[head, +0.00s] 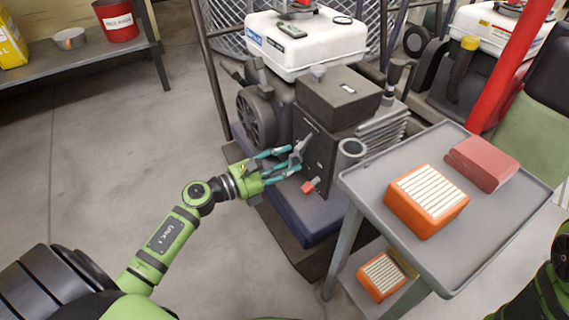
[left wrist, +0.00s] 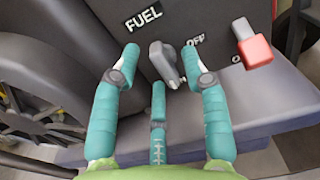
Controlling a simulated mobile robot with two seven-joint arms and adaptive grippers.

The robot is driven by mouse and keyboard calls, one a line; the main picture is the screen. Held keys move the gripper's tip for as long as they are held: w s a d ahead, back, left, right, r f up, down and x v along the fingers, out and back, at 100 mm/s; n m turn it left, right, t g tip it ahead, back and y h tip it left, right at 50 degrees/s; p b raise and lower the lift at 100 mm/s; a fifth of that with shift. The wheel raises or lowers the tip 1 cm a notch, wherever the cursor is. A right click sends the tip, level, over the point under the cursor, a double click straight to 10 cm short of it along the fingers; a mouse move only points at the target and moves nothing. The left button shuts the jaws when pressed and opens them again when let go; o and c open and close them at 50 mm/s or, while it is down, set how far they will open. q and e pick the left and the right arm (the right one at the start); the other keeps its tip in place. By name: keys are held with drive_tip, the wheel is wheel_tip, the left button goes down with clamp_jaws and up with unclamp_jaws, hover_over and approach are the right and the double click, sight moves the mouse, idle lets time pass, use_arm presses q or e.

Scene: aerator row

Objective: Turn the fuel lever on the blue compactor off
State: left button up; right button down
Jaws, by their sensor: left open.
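The compactor with a dark blue base (head: 300,215) stands in the middle of the head view, with a white tank on top. Its dark side panel bears the grey fuel lever (head: 299,151). In the left wrist view, the fuel lever (left wrist: 162,60) sits below the white FUEL label (left wrist: 143,16), with OFF (left wrist: 195,40) printed to its right. My left gripper (head: 287,162) is open, its teal fingers reaching towards the panel. In the left wrist view, two fingertips stand on either side of the lever and a third is below; contact cannot be told. My right gripper is out of view.
A red switch (left wrist: 255,50) is right of the lever. A grey cart (head: 490,225) with an orange filter (head: 427,200) and a red block (head: 482,162) stands close on the right. A second machine (head: 495,30) is behind. Floor at left is clear.

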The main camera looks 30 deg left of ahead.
use_arm(q)
drive_tip(key=shift+w, duration=0.1)
clamp_jaws()
